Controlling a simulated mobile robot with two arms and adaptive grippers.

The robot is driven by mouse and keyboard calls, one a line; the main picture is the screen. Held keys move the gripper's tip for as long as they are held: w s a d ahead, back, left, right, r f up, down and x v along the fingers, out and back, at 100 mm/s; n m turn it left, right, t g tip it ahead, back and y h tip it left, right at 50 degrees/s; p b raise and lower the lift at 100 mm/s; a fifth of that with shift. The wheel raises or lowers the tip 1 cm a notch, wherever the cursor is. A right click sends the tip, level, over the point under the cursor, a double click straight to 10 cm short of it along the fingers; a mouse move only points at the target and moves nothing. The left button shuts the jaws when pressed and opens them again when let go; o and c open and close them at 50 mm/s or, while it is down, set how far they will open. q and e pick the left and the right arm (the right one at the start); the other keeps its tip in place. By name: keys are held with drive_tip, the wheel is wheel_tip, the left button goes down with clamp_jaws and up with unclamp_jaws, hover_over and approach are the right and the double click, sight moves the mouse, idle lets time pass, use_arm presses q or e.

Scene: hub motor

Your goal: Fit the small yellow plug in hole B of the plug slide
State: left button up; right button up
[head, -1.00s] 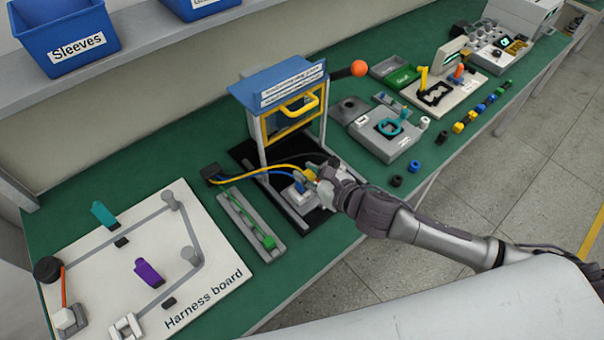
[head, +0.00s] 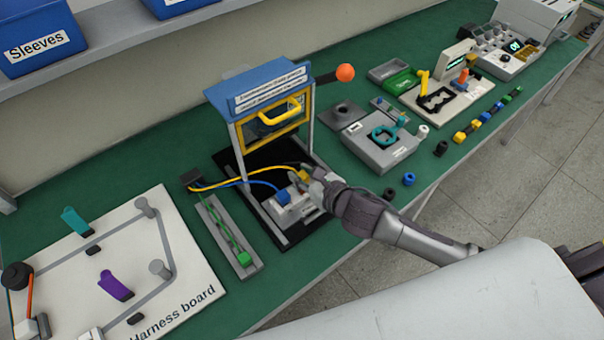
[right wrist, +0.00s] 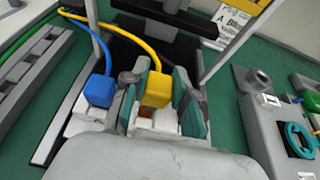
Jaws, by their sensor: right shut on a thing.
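The small yellow plug (right wrist: 157,90), on a yellow cable, sits between the fingers of my right gripper (right wrist: 160,95) in the right wrist view. In the head view the same yellow plug (head: 303,176) shows at the tips of my right gripper (head: 311,183), over the back part of the light plug slide (head: 294,213). The blue plug (head: 283,197), on a blue cable, stands in the slide beside it; it also shows in the right wrist view (right wrist: 98,91). The fingers hide the yellow plug's lower end, so I cannot tell whether it is in a hole. My left gripper is not seen.
The slide lies on a black base (head: 258,205) below a blue-topped frame with a yellow handle (head: 280,112). A channel with a green part (head: 243,258) lies to the left, near the harness board (head: 190,285). A grey fixture (head: 385,150) stands to the right.

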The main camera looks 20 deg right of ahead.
drive_tip(key=shift+f, duration=0.2)
drive_tip(key=shift+f+p, duration=0.3)
idle(1.0)
drive_tip(key=shift+f+b, duration=0.65)
drive_tip(key=shift+f, duration=0.35)
drive_tip(key=o, duration=1.1)
drive_tip(key=shift+s, duration=0.1)
drive_tip(key=v, duration=1.2)
